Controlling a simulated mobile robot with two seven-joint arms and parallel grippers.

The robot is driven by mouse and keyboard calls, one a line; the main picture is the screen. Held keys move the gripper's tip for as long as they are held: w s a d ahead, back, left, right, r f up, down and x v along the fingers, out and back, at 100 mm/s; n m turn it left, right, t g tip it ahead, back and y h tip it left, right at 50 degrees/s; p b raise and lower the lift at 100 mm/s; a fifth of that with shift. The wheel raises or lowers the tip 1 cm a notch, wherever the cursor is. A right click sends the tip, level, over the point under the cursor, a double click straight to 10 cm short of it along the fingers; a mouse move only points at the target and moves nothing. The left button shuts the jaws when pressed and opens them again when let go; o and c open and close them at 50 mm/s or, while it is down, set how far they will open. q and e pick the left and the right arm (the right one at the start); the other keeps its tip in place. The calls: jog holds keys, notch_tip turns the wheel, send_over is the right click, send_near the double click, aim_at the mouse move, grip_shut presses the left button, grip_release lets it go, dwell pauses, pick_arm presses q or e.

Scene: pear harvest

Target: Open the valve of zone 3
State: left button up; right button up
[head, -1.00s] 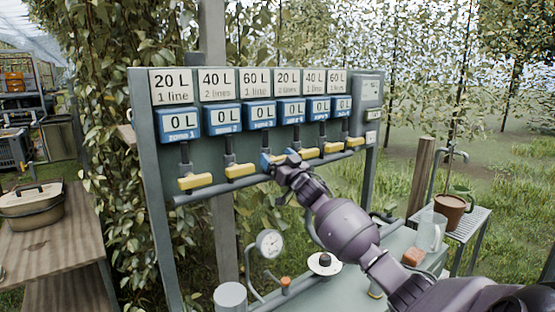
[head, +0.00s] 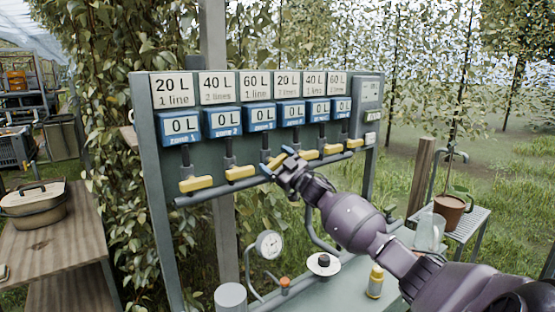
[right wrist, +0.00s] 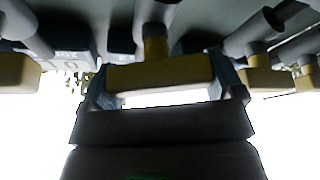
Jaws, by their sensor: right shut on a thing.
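The valve panel (head: 150,150) carries a row of yellow lever handles under blue displays, all reading 0 L. My right gripper (head: 277,161) is at the third handle from the left, below the zone 3 display (head: 260,117). It is shut on that handle, the zone 3 valve handle, which shows as a yellow bar (right wrist: 160,73) between the two fingers in the right wrist view. In the head view the fingers and wrist hide most of this handle, which looks tilted. The zone 1 handle (head: 196,184) and zone 2 handle (head: 241,172) lie nearly along the pipe. My left gripper is not in view.
The neighbouring handle (head: 307,155) is close to the right of my gripper. Below are a pressure gauge (head: 269,244), a yellow bottle (head: 375,281) and a grey-green bench top (head: 335,290). A wooden table (head: 60,230) stands left, a potted plant (head: 449,208) right.

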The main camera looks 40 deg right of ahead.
jog(key=n+g+y+p, duration=0.1)
jog(key=n, duration=0.3)
jog(key=n+g+y+p, duration=0.1)
jog(key=n+y, duration=0.1)
jog(key=n, duration=0.2)
jog(key=shift+a+f, duration=0.1)
jog(key=shift+a, duration=0.1)
jog(key=n+g, duration=0.1)
jog(key=n, duration=0.1)
jog(key=n+g+p, duration=0.1)
jog(key=n, duration=0.1)
jog(key=shift+a+f+n+y, duration=0.1)
jog(key=shift+f+n+y, duration=0.1)
jog(key=shift+n+y, duration=0.15)
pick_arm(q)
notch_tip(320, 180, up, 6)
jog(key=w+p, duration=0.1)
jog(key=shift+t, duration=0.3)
pick_arm(e)
jog(key=shift+f+n+g, duration=0.2)
jog(key=shift+n+g, duration=0.1)
jog(key=shift+n, duration=0.75)
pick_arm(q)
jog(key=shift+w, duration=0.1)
pick_arm(e)
jog(key=o, duration=0.7)
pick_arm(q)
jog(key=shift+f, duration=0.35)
pick_arm(e)
jog(key=shift+v, duration=5.4)
